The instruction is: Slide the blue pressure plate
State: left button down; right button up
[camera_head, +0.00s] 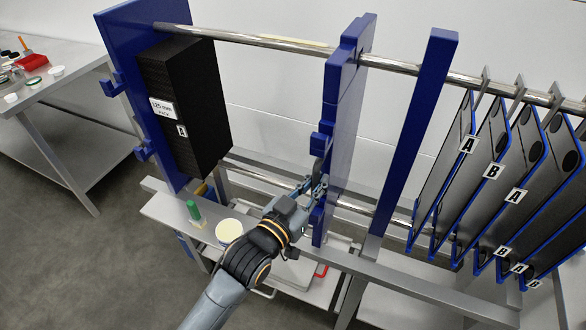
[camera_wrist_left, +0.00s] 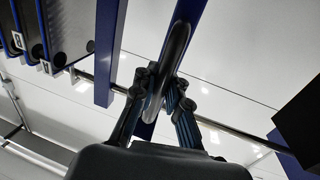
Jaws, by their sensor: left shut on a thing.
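The blue pressure plate (camera_head: 345,125) stands upright on the steel rails in the middle of the head view. A dark curved handle (camera_wrist_left: 179,48) projects from it, and part of the blue plate (camera_wrist_left: 194,12) shows behind the handle in the left wrist view. My left gripper (camera_head: 316,184) reaches up to the plate's left face. It is shut on the handle, with its fingers (camera_wrist_left: 163,88) on both sides of it. My right gripper is not in view.
A black plate stack (camera_head: 205,100) stands against the blue end plate (camera_head: 128,60) at left, with an open gap between stack and pressure plate. A blue post (camera_head: 415,130) and several hanging plates (camera_head: 500,165) are at right. A green-capped item (camera_head: 193,210) and cream-topped container (camera_head: 229,230) sit below.

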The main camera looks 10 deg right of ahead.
pick_arm(q)
jog(key=d, duration=0.1)
jog(key=s+d, duration=0.2)
jog(key=shift+d+f, duration=0.3)
jog(key=c, duration=1.3)
grip_release()
jog(key=shift+s+r, duration=0.1)
jog(key=shift+s, duration=0.05)
jog(key=shift+c, duration=0.2)
jog(key=v, duration=1.2)
jog(key=shift+s, duration=0.2)
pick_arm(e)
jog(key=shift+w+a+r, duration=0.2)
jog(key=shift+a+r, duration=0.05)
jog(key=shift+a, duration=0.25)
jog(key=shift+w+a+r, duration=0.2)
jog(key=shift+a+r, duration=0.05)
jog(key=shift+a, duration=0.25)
pick_arm(q)
jog(key=shift+r, duration=0.15)
